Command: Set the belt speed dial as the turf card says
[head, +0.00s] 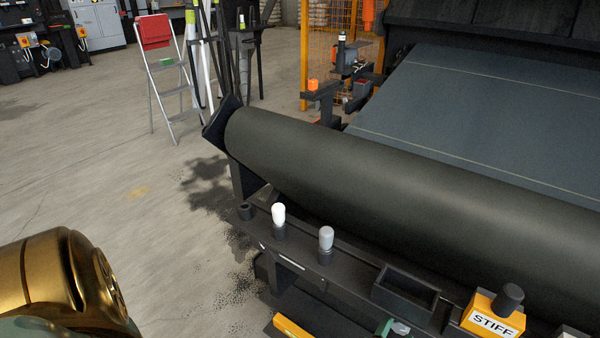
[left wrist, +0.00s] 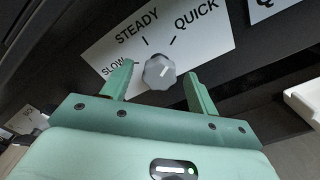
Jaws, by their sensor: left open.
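The grey, faceted belt speed dial (left wrist: 159,72) sits on a white plate (left wrist: 208,38) marked SLOW, STEADY and QUICK. A small pale mark on its face points up and right, nearest the QUICK side; its exact setting is hard to tell. My left gripper (left wrist: 158,85) is open, with one green finger on each side of the dial. Whether the fingers touch it is unclear. In the head view only a bit of green, likely my left gripper (head: 385,328), shows at the bottom edge. No card that I can identify as the turf card shows. My right gripper is out of view.
An orange block (head: 490,320) reading STIFF, a black tray (head: 405,292) and white (head: 279,215) and grey (head: 326,240) knobbed pegs line the ledge beside the dark roller (head: 390,185). A partly cut-off sign (left wrist: 272,8) shows a Q. Floor on the left is open.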

